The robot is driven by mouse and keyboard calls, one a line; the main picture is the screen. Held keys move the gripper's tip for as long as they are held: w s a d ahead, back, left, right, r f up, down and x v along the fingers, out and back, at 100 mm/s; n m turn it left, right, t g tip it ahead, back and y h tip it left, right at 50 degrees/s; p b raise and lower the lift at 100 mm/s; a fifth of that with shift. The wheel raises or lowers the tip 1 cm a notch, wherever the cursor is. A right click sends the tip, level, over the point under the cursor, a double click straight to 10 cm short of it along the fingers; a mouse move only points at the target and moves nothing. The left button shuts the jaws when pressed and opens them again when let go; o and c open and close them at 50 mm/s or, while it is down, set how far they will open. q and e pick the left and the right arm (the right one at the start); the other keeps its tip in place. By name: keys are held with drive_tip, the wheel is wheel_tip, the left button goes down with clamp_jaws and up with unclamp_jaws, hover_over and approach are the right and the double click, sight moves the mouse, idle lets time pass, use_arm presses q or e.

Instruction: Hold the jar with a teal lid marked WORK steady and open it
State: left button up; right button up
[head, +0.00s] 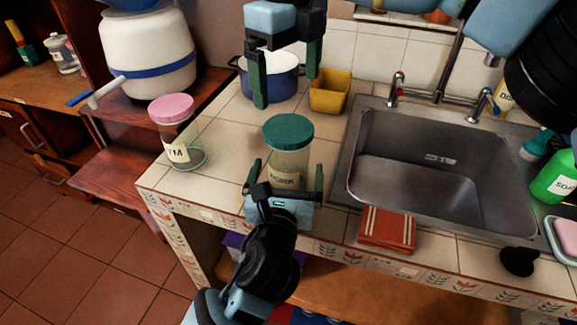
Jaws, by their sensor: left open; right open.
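The jar with the teal lid (289,132) stands upright on the tiled counter, left of the sink. Its clear body (288,163) bears a label partly hidden by my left gripper, so I cannot read it fully. My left gripper (284,180) is at the front of the jar's lower body, open, with one finger on each side; I cannot tell if they touch it. My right gripper (286,90) hangs from above, behind and over the lid, fingers pointing down. It is open and empty, apart from the lid.
A pink-lidded jar (175,135) stands to the left near the counter's edge. A blue-and-white pot (273,82) and a yellow container (330,92) are behind.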

use_arm(q)
drive_tip(key=shift+w+d, duration=0.15)
drive_tip(key=shift+w, duration=0.75)
drive_tip(key=shift+w+d, duration=0.1)
drive_tip(key=shift+w, duration=0.75)
drive_tip(key=shift+c, duration=0.3)
drive_tip(key=c, duration=1.9)
use_arm(e)
drive_tip(key=shift+m, duration=0.3)
drive_tip(key=m, duration=0.4)
drive_tip(key=shift+m, duration=0.3)
drive_tip(key=m, duration=0.4)
drive_tip(key=shift+m, duration=0.3)
drive_tip(key=m, duration=0.8)
